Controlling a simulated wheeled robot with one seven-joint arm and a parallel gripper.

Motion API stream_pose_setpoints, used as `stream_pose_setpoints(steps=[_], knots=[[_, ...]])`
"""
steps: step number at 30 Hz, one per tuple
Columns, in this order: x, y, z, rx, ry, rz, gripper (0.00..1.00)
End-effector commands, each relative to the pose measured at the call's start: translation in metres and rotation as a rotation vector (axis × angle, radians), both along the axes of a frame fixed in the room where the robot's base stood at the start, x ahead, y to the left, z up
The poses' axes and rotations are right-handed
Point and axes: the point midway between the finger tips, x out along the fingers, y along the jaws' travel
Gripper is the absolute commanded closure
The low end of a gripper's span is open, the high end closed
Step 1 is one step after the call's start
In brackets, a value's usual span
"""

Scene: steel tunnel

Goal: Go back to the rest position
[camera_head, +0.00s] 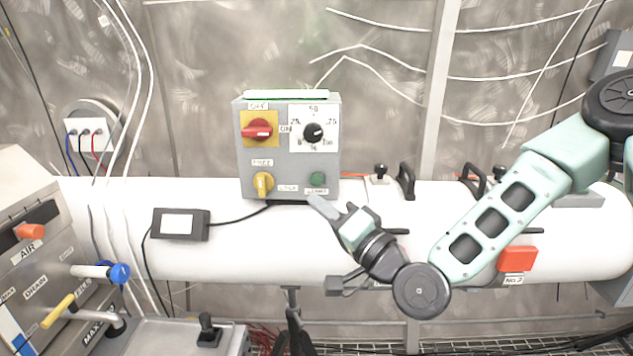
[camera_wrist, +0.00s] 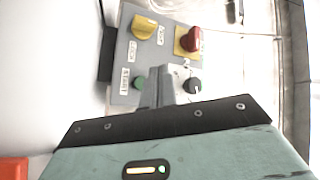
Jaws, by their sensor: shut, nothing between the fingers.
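My gripper (camera_head: 328,210) is shut and empty, just below the lower right part of a grey control box in the head view. The control box (camera_head: 245,185) carries a red rotary switch (camera_head: 258,130) on a yellow plate, a black dial (camera_head: 313,132), a yellow knob (camera_head: 263,183) and a green button (camera_head: 317,179). In the wrist view the shut fingers (camera_wrist: 160,85) point at the box, between the green button (camera_wrist: 139,84) and the black dial (camera_wrist: 194,86). I cannot tell whether the fingertips touch the box.
A white pipe (camera_head: 100,220) runs across behind my arm, with black handles (camera_head: 405,181) and a red box (camera_head: 517,259) on it. A small black device (camera_head: 180,224) hangs left of the control box. A grey panel with levers (camera_head: 40,260) stands at the left.

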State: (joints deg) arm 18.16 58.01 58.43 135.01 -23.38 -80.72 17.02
Motion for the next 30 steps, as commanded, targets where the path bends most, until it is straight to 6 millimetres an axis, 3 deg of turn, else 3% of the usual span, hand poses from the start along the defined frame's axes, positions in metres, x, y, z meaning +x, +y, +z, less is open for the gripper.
stream_pose_setpoints(steps=[7, 10, 15, 17, 20, 24, 30], knots=[[0.000, 0.000, 0.000, 0.000, 0.000, 0.000, 1.00], [-0.010, 0.013, -0.008, -0.086, 0.008, 0.048, 1.00], [-0.051, 0.043, -0.051, -0.452, 0.048, 0.222, 1.00], [-0.069, 0.045, -0.069, -0.611, 0.072, 0.285, 1.00], [-0.096, 0.035, -0.093, -0.859, 0.118, 0.369, 1.00], [-0.132, 0.002, -0.109, -1.165, 0.202, 0.453, 1.00], [-0.188, -0.059, -0.099, -1.490, 0.371, 0.539, 1.00]])
